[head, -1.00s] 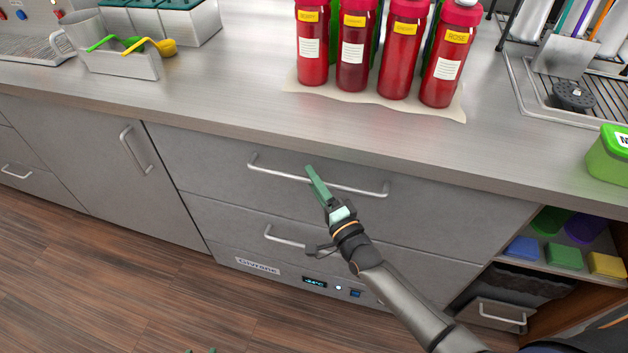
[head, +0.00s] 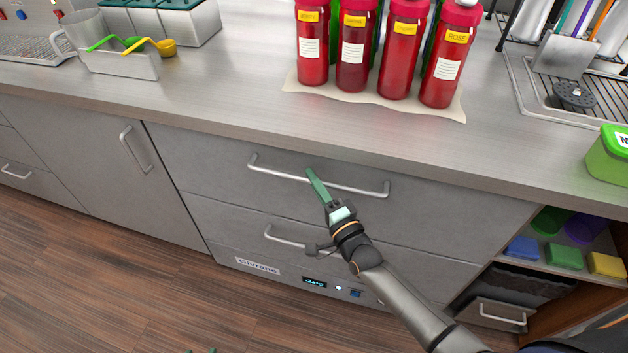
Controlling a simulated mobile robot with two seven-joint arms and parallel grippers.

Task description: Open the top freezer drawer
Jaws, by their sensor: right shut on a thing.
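The top freezer drawer (head: 430,209) is a wide grey front just under the counter and looks closed. Its long metal bar handle (head: 358,189) runs across it. My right gripper (head: 313,179) reaches up from the lower right, its green fingers shut on the handle, left of the bar's middle. The fingers hide a short part of the bar. Two green fingertips of my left gripper (head: 200,351) just show at the bottom edge, apart, with nothing visible between them.
A lower drawer with its own handle (head: 283,238) sits below, partly behind my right wrist. Under it is a panel with a small display (head: 314,282). Red bottles (head: 352,50) stand on the counter (head: 220,100). The wooden floor (head: 120,290) in front is clear.

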